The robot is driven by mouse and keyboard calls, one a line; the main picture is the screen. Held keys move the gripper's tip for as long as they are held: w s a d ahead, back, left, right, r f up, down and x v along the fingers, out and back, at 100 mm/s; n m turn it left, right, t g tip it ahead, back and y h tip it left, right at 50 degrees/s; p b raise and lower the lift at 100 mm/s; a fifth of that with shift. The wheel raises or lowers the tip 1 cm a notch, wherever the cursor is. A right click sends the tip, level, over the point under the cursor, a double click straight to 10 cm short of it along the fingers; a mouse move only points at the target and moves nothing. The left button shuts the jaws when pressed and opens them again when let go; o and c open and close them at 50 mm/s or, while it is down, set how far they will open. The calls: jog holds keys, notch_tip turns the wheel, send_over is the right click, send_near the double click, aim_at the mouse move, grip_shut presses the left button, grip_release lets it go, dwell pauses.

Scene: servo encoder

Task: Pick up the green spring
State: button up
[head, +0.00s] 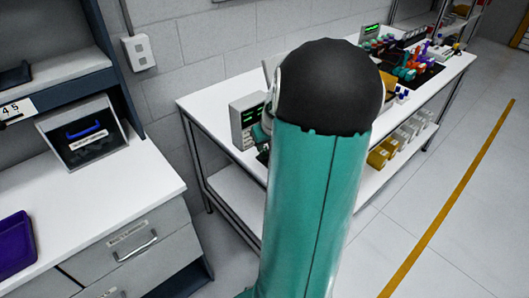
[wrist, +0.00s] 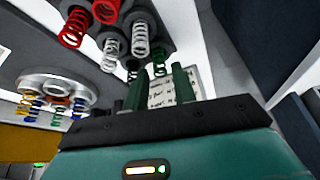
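My gripper (wrist: 158,80) shows in the wrist view as two dark green fingers standing apart above a black bar, with nothing seen held between them. A small green spring (wrist: 57,113) appears among the coloured springs on a round pale holder (wrist: 50,84) at the left, apart from the fingers. In the head view my arm hides my gripper, and I cannot make out the green spring there.
In the wrist view, red springs (wrist: 75,27) and pale grey springs (wrist: 140,40) sit on a dark holder above the fingers. A paper with writing (wrist: 160,92) lies behind them. In the head view, a long white bench (head: 215,105) carries devices, and a drawer counter (head: 90,215) stands left.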

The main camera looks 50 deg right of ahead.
jog(key=shift+x, duration=1.15)
grip_shut()
jog(key=shift+r, duration=0.1)
